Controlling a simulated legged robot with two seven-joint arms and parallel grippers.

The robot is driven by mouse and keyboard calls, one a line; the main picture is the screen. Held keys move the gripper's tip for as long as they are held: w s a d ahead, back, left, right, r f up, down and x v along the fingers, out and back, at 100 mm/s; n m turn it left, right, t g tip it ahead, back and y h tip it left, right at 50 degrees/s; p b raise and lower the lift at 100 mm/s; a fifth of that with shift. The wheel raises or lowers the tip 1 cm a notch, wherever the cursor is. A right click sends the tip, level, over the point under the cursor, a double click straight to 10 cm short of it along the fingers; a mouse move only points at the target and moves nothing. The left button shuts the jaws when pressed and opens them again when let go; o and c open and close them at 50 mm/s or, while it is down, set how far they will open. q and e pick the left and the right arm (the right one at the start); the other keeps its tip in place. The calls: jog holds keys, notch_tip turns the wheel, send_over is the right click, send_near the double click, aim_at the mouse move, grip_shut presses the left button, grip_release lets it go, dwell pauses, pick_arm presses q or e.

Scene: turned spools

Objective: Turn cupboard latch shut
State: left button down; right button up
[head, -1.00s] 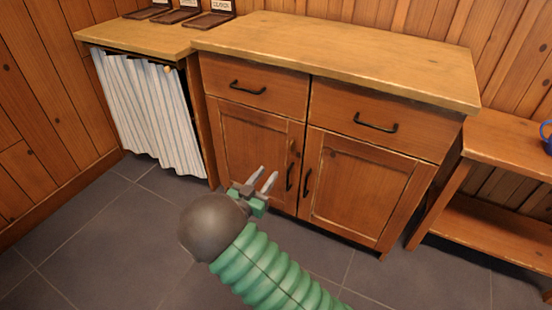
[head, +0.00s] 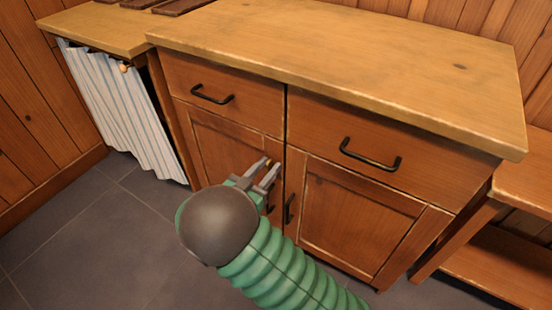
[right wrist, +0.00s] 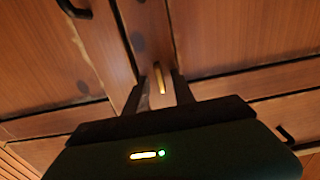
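The cupboard (head: 345,215) has two lower doors, with the latch near the top of the seam between them. The latch is a small brass-coloured bar; it shows in the right wrist view (right wrist: 160,78) between my fingers, its long side roughly along the seam. My right gripper (head: 270,167) is in front of the left door's upper right corner. It is open, with one finger (right wrist: 162,90) on each side of the latch and a gap visible; contact cannot be told. In the head view the fingers mostly hide the latch. My left gripper is not in view.
Black door handles (head: 290,208) sit just below my right gripper. Black drawer handles (head: 370,155) stick out above. A striped curtain (head: 120,110) hangs at left, and a low wooden shelf (head: 500,262) stands at right. The grey floor in front is clear.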

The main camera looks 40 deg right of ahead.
jog(key=shift+a+r, duration=0.3)
jog(key=shift+a, duration=0.2)
jog(key=shift+c, duration=1.1)
jog(key=shift+d+f, duration=0.15)
jog(key=shift+d, duration=0.2)
grip_shut()
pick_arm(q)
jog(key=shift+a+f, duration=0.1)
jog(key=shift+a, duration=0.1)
pick_arm(e)
jog(key=shift+a, duration=0.1)
